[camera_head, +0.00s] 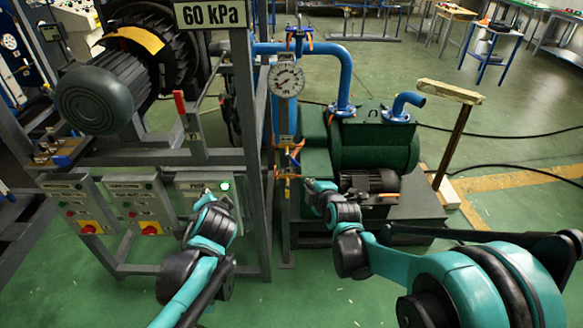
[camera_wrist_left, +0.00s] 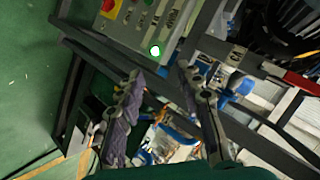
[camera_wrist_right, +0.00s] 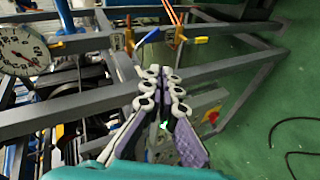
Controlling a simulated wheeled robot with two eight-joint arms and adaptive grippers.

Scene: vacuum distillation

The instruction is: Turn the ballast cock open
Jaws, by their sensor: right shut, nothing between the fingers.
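Small valves with orange and yellow handles (camera_head: 289,176) sit low on the blue pipe in the head view; I cannot tell for sure which is the ballast cock. In the right wrist view a yellow handle (camera_wrist_right: 201,40) and a brass fitting (camera_wrist_right: 129,38) show beyond the frame bar. My right gripper (camera_head: 308,183) is just right of the low valves. In its wrist view its fingers (camera_wrist_right: 161,75) are together and empty, short of the handles. My left gripper (camera_head: 207,193) is before the control box with a lit green button; its fingers (camera_wrist_left: 160,78) are apart and empty.
A pressure gauge (camera_head: 286,80) hangs on the blue pipe above the valves. A grey metal frame (camera_head: 255,170) stands between my grippers. A green pump tank (camera_head: 375,140) stands at the right. Control boxes (camera_head: 137,200) line the left. Open green floor lies in front.

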